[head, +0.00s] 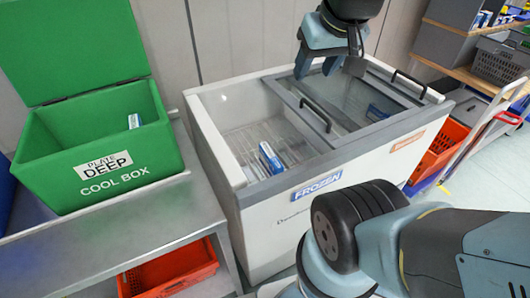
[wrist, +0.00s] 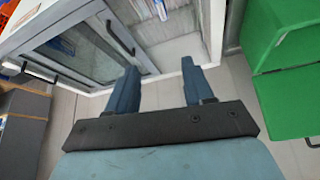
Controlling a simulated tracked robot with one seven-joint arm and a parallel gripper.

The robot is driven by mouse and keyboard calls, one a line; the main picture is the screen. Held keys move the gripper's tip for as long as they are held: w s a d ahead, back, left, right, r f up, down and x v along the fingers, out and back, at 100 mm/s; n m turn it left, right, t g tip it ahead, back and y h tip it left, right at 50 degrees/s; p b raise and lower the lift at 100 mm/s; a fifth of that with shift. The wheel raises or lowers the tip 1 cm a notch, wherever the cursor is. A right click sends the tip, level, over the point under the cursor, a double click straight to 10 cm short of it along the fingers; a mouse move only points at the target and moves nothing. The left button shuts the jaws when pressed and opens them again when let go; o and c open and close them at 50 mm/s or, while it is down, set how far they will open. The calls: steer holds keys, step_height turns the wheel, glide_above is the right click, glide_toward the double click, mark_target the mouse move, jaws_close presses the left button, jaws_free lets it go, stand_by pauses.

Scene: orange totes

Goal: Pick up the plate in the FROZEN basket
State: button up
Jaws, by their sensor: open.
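The FROZEN basket is a white chest freezer (head: 262,222) with a blue FROZEN label (head: 316,183) and sliding glass lids (head: 308,108). Its left part is uncovered. A blue-and-white pack (head: 270,158) stands there among pale, thin upright items; I cannot tell whether any of these is the plate. Another blue-and-white item (head: 376,113) lies under the glass on the right. My gripper (head: 328,68) is open and empty, above the back of the freezer, apart from its contents. In the wrist view my gripper's fingers (wrist: 160,67) are spread, with the freezer's rim beyond them.
A green cool box (head: 112,160) with its lid raised stands on a metal table (head: 110,235) at left. An orange tote (head: 172,272) sits below the table. At right are another orange tote (head: 437,150), a trolley and shelves with grey bins (head: 440,45). A wall is behind.

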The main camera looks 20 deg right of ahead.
steer(key=shift+o, duration=0.7)
steer(key=shift+w+f, duration=0.1)
steer(key=shift+w, duration=0.15)
steer(key=shift+o, duration=0.6)
steer(key=w+f+g, duration=0.1)
steer(key=w+f, duration=0.5)
steer(key=w, duration=0.4)
steer(key=shift+w+a+n+g+y, duration=0.25)
steer(key=shift+w+n+g+y, duration=0.05)
steer(key=shift+g, duration=0.1)
steer(key=n+g, duration=0.1)
steer(key=g, duration=0.3)
glide_above(272, 153)
step_height(272, 153, down, 30)
step_height(272, 153, down, 9)
steer(key=shift+f, duration=0.1)
steer(key=shift+s+a+f, duration=0.15)
steer(key=shift+a+f, duration=0.05)
steer(key=shift+f, duration=1.15)
steer(key=shift+s+a+f, duration=0.1)
steer(key=shift+a+f, duration=0.05)
steer(key=shift+f, duration=1.15)
